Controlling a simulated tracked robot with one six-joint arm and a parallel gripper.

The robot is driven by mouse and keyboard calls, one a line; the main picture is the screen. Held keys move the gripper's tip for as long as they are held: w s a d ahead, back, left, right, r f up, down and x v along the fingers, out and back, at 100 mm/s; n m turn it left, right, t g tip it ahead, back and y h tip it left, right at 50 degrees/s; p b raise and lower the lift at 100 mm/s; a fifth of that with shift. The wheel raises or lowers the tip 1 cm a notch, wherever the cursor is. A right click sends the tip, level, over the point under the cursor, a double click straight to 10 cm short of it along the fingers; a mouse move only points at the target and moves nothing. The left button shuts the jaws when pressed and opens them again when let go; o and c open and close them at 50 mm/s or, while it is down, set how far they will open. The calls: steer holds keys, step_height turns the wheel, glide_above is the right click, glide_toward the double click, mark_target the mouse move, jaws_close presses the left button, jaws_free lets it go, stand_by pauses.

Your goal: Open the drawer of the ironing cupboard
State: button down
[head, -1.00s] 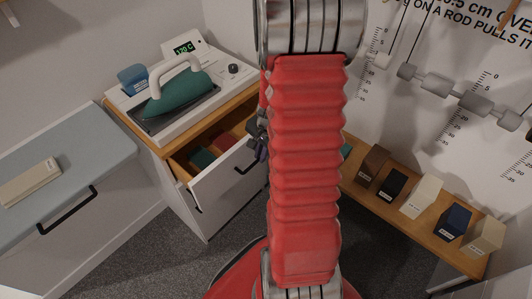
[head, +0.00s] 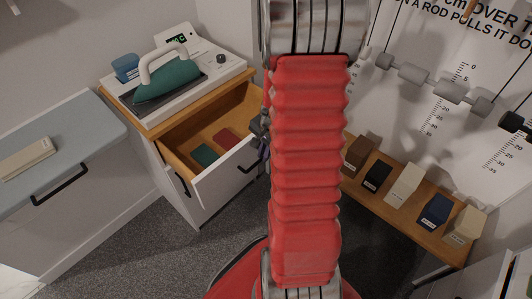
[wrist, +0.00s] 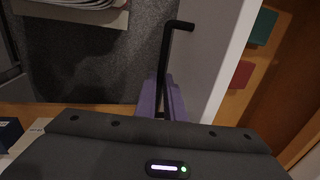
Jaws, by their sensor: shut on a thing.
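The ironing cupboard's drawer (head: 222,183) stands well open, with its wooden inside and white front showing in the head view. A green block (head: 205,154) and a red block (head: 228,137) lie in it. In the wrist view, my gripper's purple fingers (wrist: 165,92) are shut on the drawer's black bar handle (wrist: 174,48), whose free end sticks out beyond them. The drawer's white front (wrist: 225,65) runs beside the handle. In the head view my gripper (head: 261,138) is at the drawer front, mostly hidden behind my red arm.
A green iron (head: 170,82) stands on a white unit on top of the cupboard. A grey-blue board cabinet (head: 75,130) is at left. A low wooden shelf (head: 395,212) with several labelled blocks is at right. Dark carpet (head: 130,240) lies clear in front.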

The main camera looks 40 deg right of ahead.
steer(key=shift+s+a+f, duration=0.1)
steer(key=shift+s+a, duration=0.1)
steer(key=shift+a, duration=0.15)
steer(key=c, duration=2.1)
jaws_free()
steer(key=shift+o, duration=1.3)
steer(key=shift+d, duration=0.25)
steer(key=shift+r, duration=0.2)
step_height(320, 180, up, 13)
steer(key=s, duration=0.2)
steer(key=shift+s, duration=0.35)
steer(key=shift+r, duration=0.1)
